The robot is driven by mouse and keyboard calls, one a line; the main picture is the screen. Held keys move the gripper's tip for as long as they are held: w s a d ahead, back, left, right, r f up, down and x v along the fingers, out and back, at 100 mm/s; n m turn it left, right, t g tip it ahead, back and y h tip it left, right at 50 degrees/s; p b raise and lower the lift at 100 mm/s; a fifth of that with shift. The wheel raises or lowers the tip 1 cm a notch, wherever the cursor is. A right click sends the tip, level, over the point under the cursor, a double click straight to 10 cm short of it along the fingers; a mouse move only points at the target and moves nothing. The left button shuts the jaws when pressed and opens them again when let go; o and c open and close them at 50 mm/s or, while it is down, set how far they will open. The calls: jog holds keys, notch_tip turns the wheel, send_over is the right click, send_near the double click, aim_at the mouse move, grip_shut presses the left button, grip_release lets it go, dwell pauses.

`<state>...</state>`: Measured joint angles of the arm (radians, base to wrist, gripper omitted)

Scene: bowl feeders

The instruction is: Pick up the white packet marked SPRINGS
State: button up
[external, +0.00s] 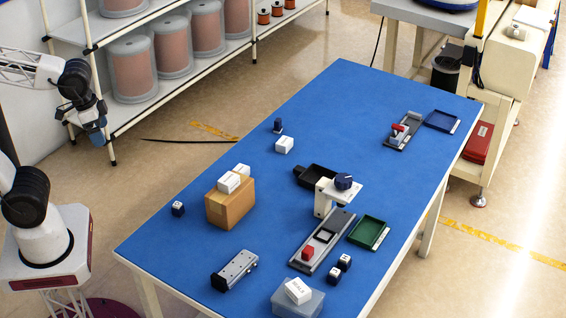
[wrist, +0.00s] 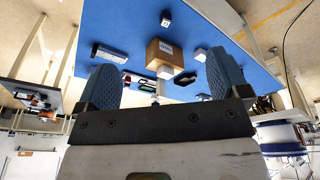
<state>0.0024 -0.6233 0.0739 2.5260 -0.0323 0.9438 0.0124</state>
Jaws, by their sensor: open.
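Several white packets lie in the external view, and their print is too small to tell which is marked SPRINGS. Two packets, one at the front (external: 228,182) and one behind it (external: 241,170), rest on a cardboard box (external: 230,207). Another white packet (external: 284,145) lies on the blue table behind that box. A further white packet (external: 298,290) rests tilted on a translucent box at the front. My gripper (external: 97,132) is at the left, off the table and far from all packets. In the wrist view my gripper (wrist: 164,82) has its blue fingers wide apart with nothing held.
The blue table (external: 350,100) also carries a black tray (external: 312,177), a white stand with a dark knob (external: 344,182), a green tray (external: 369,233), a metal block (external: 236,269) and small dark cubes. Shelves with spools (external: 133,68) stand behind my arm. The table's far middle is clear.

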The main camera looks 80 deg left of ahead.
jog(key=w+d+f+n+g+h, duration=0.15)
jog(key=w+f+n+h, duration=0.45)
jog(key=w, duration=0.6)
jog(key=n+t+h, duration=0.3)
jog(key=n+t, duration=0.6)
jog(key=n, duration=1.3)
send_near(238, 169)
jog(key=x, duration=0.3)
jog(key=shift+d+f, duration=0.1)
jog(key=shift+x, duration=1.25)
jog(key=shift+d, duration=0.1)
jog(key=shift+x, duration=2.55)
